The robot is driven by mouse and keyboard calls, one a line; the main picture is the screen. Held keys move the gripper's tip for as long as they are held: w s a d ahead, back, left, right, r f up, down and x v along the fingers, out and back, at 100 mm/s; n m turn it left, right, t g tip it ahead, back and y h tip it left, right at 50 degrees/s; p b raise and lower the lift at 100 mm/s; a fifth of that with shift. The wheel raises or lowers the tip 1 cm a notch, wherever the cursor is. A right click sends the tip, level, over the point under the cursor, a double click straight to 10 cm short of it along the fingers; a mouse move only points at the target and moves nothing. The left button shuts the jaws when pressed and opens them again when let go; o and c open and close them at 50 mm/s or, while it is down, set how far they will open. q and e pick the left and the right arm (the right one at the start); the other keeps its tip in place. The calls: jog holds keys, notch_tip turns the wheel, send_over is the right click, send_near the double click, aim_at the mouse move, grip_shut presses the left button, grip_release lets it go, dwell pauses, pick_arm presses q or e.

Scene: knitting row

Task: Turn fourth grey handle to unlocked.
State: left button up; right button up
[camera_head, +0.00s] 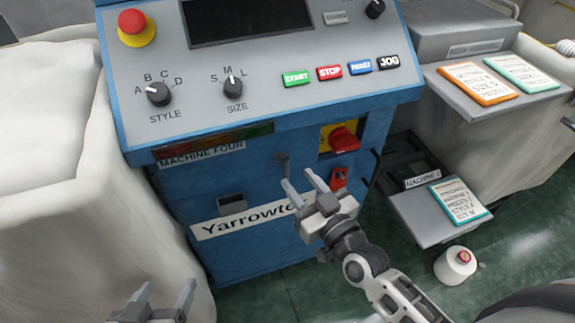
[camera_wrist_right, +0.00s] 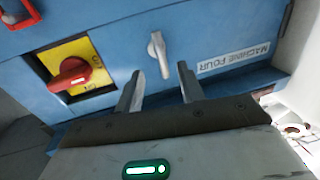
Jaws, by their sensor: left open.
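The grey handle (camera_head: 281,160) sits on the blue front of machine four, below the control panel. In the right wrist view the grey handle (camera_wrist_right: 157,54) points roughly up and down in that picture, beside the "MACHINE FOUR" label (camera_wrist_right: 234,58). My right gripper (camera_head: 304,184) is open and empty; it also shows in the right wrist view (camera_wrist_right: 160,80). Its fingers point at the handle, one to each side of its line, apparently just short of it. My left gripper (camera_head: 166,296) is open and empty at the bottom left, away from the handle.
A red rotary switch on a yellow plate (camera_head: 340,138) sits right of the handle, with a red padlock-like piece (camera_head: 339,179) below. The control panel (camera_head: 255,70) overhangs above. A grey shelf with a card (camera_head: 459,200) and a white red-topped button box (camera_head: 455,265) are at right.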

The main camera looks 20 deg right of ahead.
aim_at(288, 167)
jog(key=x, duration=0.5)
jog(key=shift+w+a, duration=0.1)
jog(key=shift+w, duration=0.3)
grip_shut()
